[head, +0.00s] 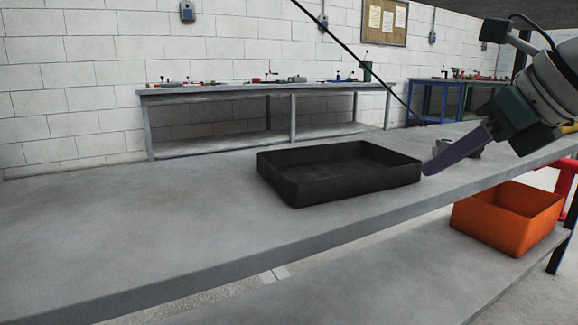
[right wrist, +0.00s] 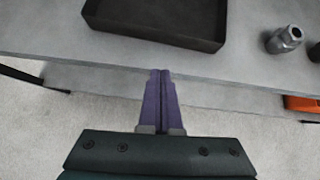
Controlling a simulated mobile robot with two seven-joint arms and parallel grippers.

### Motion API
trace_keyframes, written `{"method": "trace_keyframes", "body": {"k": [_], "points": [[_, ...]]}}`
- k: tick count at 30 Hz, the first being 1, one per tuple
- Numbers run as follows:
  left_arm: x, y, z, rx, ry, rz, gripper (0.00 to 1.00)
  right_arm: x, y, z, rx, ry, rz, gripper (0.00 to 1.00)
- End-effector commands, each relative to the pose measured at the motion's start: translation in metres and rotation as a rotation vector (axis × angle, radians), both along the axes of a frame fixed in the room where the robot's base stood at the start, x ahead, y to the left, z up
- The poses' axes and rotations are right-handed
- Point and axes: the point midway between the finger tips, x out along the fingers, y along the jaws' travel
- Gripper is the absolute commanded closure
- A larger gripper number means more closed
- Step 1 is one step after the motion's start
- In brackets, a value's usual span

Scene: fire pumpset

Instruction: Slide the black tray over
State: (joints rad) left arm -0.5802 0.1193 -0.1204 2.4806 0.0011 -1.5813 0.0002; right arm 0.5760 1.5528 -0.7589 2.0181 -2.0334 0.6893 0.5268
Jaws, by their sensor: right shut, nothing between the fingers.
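The black tray (head: 350,190) is shallow, rectangular and looks empty. It sits flat on the grey workbench (head: 120,220), right of the middle in the head view. In the right wrist view the tray (right wrist: 150,33) is cut off by the top edge. My right gripper (head: 428,170) has purple fingers and is shut with nothing in it. In the head view its tips are close by the tray's right end; I cannot tell whether they touch. In the right wrist view the fingertips (right wrist: 160,73) are apart from the tray, near the bench's front edge. My left gripper is not in view.
A metal fitting (right wrist: 284,40) stands on the bench right of the tray. An orange bin (head: 507,222) sits on the lower shelf at right. The bench left of the tray is clear. A second bench (head: 200,93) with small tools stands by the wall.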

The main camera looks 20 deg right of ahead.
Motion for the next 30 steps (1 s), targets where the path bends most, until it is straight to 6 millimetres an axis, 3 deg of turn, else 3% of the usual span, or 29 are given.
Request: {"method": "trace_keyframes", "body": {"k": [7,15,30], "points": [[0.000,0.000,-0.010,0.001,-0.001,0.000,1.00,0.036,0.007,-0.038,0.006,0.000,0.001,1.00],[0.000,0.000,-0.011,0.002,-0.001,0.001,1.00,0.069,0.010,-0.035,0.003,-0.003,0.001,1.00],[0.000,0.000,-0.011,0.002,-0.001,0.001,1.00,0.076,0.011,-0.035,0.002,-0.001,0.001,1.00]]}}
